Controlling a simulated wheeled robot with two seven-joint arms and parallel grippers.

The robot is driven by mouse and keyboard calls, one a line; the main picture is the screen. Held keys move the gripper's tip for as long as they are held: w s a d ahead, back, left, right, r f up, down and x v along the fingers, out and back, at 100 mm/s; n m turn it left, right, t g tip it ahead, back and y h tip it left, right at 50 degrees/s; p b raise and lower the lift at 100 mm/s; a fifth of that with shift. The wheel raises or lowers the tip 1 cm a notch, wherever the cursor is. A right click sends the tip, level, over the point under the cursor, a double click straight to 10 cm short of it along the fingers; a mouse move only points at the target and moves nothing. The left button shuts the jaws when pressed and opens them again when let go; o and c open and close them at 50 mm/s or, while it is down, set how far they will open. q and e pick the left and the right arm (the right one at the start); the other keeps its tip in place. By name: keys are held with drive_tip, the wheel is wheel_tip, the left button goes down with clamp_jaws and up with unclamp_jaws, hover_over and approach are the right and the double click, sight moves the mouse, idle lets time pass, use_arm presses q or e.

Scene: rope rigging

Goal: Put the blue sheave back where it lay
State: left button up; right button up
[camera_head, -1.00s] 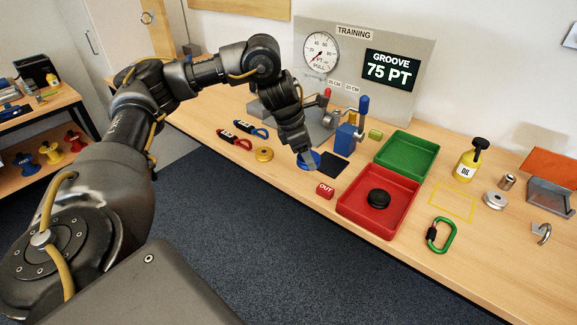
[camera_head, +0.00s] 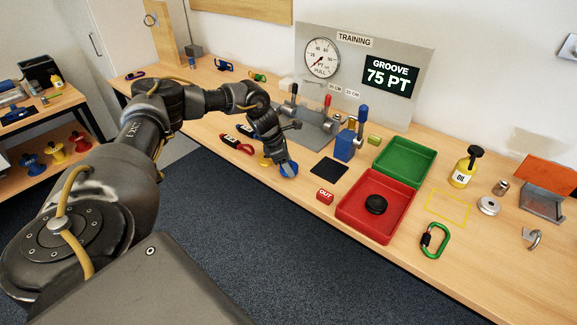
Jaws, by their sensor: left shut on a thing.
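The blue sheave (camera_head: 289,169) is held in my left gripper (camera_head: 284,163), which is shut on it. It hangs just in front of the bench's left part, tilted toward the camera, left of the black square pad (camera_head: 329,167). A black sheave (camera_head: 376,204) lies in the red tray (camera_head: 345,212). A pale metal sheave (camera_head: 489,206) lies at the right of the bench. My right gripper is not in view.
A red OUT block (camera_head: 325,196) stands near the front edge. A green tray (camera_head: 405,157) is behind the red one. A blue-handled device (camera_head: 347,144) stands behind the pad. Red and blue carabiners lie left of my gripper. A green carabiner (camera_head: 434,240) lies front right.

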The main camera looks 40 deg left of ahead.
use_arm(q)
drive_tip(key=shift+w+f, duration=0.1)
drive_tip(key=shift+f, duration=0.8)
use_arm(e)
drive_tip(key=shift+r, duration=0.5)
use_arm(q)
drive_tip(key=o, duration=1.1)
drive_tip(key=b+v, duration=0.1)
drive_tip(key=v, duration=1.1)
drive_tip(key=shift+b, duration=0.4)
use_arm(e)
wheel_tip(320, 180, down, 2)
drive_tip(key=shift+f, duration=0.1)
